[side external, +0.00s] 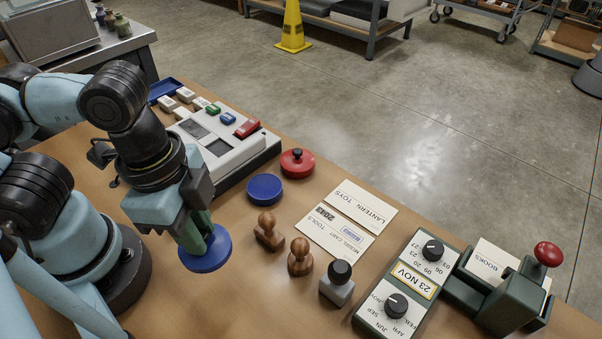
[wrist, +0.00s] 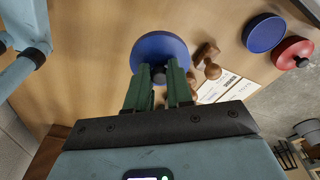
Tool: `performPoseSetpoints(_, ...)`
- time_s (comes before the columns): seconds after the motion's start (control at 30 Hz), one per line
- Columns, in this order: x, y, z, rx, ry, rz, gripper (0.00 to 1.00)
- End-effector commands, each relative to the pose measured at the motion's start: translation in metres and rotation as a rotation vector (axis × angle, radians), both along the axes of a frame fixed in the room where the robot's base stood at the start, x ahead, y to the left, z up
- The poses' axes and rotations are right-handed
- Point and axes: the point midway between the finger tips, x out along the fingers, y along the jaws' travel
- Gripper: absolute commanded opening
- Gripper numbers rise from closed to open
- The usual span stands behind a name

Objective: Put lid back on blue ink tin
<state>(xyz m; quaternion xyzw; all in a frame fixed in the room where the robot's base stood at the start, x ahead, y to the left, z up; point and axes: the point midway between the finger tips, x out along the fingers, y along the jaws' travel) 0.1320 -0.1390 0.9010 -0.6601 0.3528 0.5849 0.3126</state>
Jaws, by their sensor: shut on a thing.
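The blue lid (side external: 206,250) is a wide round disc, held by my gripper (side external: 203,232) above the table. My green fingers are shut on the lid's small dark knob, which shows in the wrist view (wrist: 159,76). The lid's broad blue face (wrist: 160,48) is beyond the fingertips in that view. The blue ink tin (side external: 264,189) is a short round tin with no knob showing, standing on the table to the right of and behind the held lid. It also shows at the upper right of the wrist view (wrist: 264,33).
A red tin with a black knob (side external: 297,163) stands close behind the blue tin. Wooden stamps (side external: 269,232) stand just right of my gripper. A white machine (side external: 222,148) is behind it. Cards (side external: 347,219) and a date stamper (side external: 408,287) are further right.

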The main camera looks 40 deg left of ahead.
Motion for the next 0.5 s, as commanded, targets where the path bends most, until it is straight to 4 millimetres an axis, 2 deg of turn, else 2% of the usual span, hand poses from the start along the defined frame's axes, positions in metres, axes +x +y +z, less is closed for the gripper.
performPoseSetpoints(0.13,0.002,-0.002,0.004,0.0,-0.001,0.027,0.0)
performPoseSetpoints(0.23,0.015,-0.002,0.007,0.0,0.0,0.091,0.0)
performPoseSetpoints(0.5,0.078,0.012,0.009,-0.001,0.003,0.38,0.0)
